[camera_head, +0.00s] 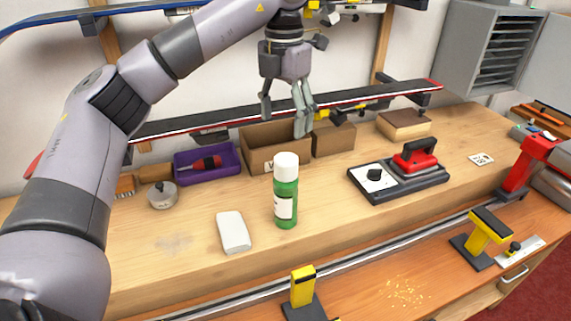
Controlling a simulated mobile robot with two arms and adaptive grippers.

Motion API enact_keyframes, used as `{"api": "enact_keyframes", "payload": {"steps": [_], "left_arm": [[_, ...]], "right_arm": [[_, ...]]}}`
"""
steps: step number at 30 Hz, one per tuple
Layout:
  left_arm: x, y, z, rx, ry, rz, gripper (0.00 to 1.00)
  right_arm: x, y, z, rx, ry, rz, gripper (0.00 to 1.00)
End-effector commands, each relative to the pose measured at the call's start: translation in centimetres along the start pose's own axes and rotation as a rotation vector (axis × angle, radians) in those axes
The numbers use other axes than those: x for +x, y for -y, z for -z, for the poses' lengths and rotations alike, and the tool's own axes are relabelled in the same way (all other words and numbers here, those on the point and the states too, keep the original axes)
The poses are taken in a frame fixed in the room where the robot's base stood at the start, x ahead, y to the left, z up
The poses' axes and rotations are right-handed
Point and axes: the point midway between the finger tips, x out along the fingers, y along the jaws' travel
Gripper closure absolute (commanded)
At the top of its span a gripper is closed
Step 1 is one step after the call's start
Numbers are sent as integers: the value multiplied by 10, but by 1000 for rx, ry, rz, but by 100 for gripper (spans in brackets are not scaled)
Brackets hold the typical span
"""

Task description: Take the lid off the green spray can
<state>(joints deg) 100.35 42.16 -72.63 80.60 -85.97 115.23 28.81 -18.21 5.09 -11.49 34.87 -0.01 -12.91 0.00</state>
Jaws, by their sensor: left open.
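The green spray can (286,205) stands upright on the wooden bench, with a pale label on its side. Its white lid (286,166) sits on top of it. My left gripper (284,112) points down above and behind the can in the picture, in front of the cardboard boxes. Its fingers are spread apart, with nothing between them, and do not touch the lid. My right gripper does not show.
A white block (233,232) lies left of the can. A red iron (415,160) on a black base stands to the right. A purple tray (207,165) and a cardboard box (262,160) stand behind. Bench around the can's right side is clear.

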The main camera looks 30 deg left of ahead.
Motion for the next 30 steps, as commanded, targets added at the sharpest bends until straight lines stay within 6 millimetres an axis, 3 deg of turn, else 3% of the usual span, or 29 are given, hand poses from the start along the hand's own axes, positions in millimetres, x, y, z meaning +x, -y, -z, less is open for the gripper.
{"api": "enact_keyframes", "payload": {"steps": [6,12,17,24,30], "left_arm": [[42,0,1,0,-3,1,33],[63,0,0,0,0,1,33],[74,0,1,0,-2,1,33],[109,0,2,0,-2,1,33],[118,1,1,0,1,1,33]], "right_arm": [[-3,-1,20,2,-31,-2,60],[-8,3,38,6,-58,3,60],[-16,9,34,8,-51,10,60],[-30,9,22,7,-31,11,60],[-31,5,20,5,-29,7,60]]}}
